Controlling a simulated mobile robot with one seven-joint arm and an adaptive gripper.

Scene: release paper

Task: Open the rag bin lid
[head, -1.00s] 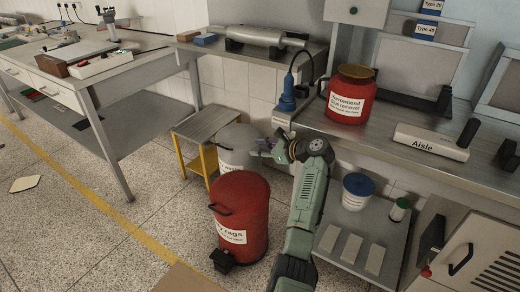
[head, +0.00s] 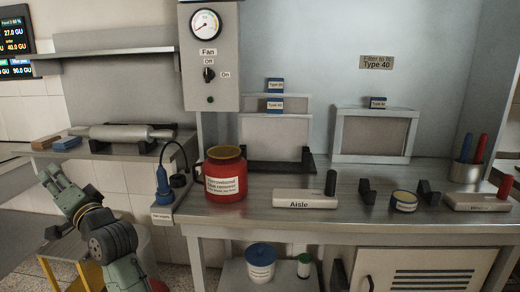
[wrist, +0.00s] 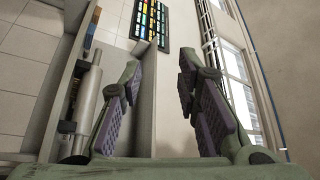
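The rag bin is almost wholly out of view. A small patch of red at the bottom edge of the head view, beside my arm, may be part of it, but I cannot tell. Its lid cannot be made out. My gripper (head: 49,172) is raised at the left of the head view, in front of the side shelf and pointing up. In the wrist view my gripper (wrist: 160,78) has its two fingers spread apart with nothing between them. That view faces the wall and windows, with no bin in sight.
A red glue remover can (head: 226,174) stands on the metal bench (head: 330,200). The Aisle block (head: 305,198) lies to its right. A metal roller (head: 125,133) rests on the left shelf. A yellow-legged stool (head: 88,272) is behind my arm.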

